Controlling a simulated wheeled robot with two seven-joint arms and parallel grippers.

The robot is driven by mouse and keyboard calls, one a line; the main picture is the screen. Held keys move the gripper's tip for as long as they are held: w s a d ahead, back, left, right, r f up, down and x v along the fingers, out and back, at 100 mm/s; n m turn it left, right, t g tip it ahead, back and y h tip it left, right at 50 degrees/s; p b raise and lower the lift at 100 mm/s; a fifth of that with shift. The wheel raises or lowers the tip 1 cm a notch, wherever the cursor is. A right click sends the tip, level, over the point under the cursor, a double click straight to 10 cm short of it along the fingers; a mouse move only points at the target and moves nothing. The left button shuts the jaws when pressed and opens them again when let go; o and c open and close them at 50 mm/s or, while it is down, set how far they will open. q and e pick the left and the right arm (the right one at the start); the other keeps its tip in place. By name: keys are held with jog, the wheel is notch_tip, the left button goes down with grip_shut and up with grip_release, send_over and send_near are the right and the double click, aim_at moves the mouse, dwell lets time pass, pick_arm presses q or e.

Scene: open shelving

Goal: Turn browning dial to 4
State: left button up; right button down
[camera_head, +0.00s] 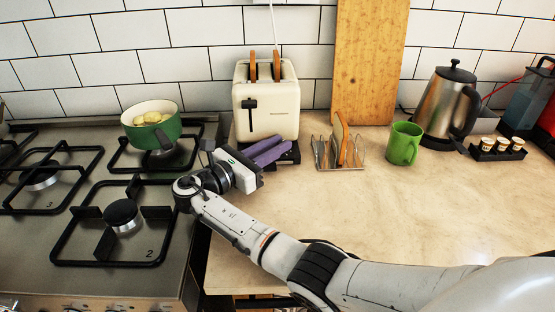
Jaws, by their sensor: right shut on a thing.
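The cream toaster (270,108) stands against the tiled wall, with two brown bread slices (265,66) sticking up from its slots. Its black lever (251,118) is on the left of the front face. My right gripper (275,150), with purple fingers, is at the low front of the toaster and points towards it from the left. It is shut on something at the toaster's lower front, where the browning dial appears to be. The fingers hide the dial, so its setting cannot be read. My left gripper is not in view.
Right of the toaster are a toast rack (325,158) with a bread slice, a wooden board (366,60), a green mug (404,144), a kettle (447,105) and an egg holder (498,152). A gas hob (75,240) with a green pot (166,134) lies left.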

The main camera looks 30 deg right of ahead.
jog(key=g+b, duration=0.1)
jog(key=m+g+b, duration=0.1)
jog(key=b, duration=0.1)
jog(key=shift+w+f+m+g, duration=0.2)
jog(key=shift+f+m+g, duration=0.05)
jog(key=shift+m+g, duration=0.05)
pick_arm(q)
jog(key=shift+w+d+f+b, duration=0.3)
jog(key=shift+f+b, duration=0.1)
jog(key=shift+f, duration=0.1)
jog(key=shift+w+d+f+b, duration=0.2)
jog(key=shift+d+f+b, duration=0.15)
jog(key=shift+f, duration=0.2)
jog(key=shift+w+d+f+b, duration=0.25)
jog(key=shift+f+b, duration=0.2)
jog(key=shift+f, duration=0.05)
pick_arm(e)
jog(key=shift+r+m+g, duration=0.2)
jog(key=shift+m+g, duration=0.3)
jog(key=shift+g, duration=0.3)
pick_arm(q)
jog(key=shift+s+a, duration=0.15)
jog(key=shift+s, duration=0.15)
pick_arm(e)
jog(key=c, duration=1.9)
grip_release()
jog(key=shift+r, duration=0.1)
jog(key=shift+o, duration=0.2)
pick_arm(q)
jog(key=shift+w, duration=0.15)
